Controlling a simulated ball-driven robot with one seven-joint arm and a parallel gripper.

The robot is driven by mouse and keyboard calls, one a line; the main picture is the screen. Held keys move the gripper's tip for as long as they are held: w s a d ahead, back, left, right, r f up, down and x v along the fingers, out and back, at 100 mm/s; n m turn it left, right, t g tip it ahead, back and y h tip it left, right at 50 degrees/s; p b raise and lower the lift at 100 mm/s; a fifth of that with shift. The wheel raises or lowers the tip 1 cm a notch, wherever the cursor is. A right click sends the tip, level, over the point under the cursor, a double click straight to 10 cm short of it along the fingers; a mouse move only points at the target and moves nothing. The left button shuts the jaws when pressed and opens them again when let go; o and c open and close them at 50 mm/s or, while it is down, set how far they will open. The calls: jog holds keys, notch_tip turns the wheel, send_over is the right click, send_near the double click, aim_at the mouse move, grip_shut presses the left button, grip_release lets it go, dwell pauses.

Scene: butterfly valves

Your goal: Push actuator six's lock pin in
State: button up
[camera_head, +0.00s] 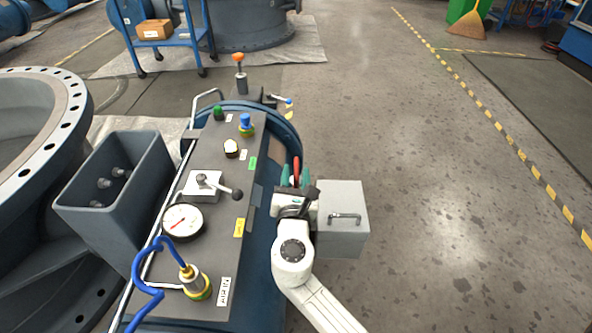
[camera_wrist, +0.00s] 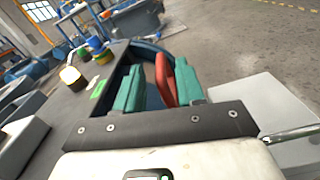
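The actuator's grey control panel (camera_head: 218,150) slopes across the middle of the head view. My gripper (camera_head: 295,178) is at its right side, with teal fingers pointing away. In the wrist view the fingers (camera_wrist: 157,85) stand apart. A red handle-like piece (camera_wrist: 165,78) shows between or just beyond them, nearer the right finger; contact cannot be told. It also shows in the head view (camera_head: 296,165). I cannot tell which part is the lock pin; the labels are unreadable.
The panel also carries a gauge (camera_head: 183,222), a black-knobbed lever (camera_head: 237,194) and a blue hose (camera_head: 146,262). A grey box with a handle (camera_head: 344,208) is right of my gripper. A large flanged ring (camera_head: 75,95) stands left. The floor at right is clear.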

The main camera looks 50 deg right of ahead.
jog(key=shift+x, duration=1.6)
grip_shut()
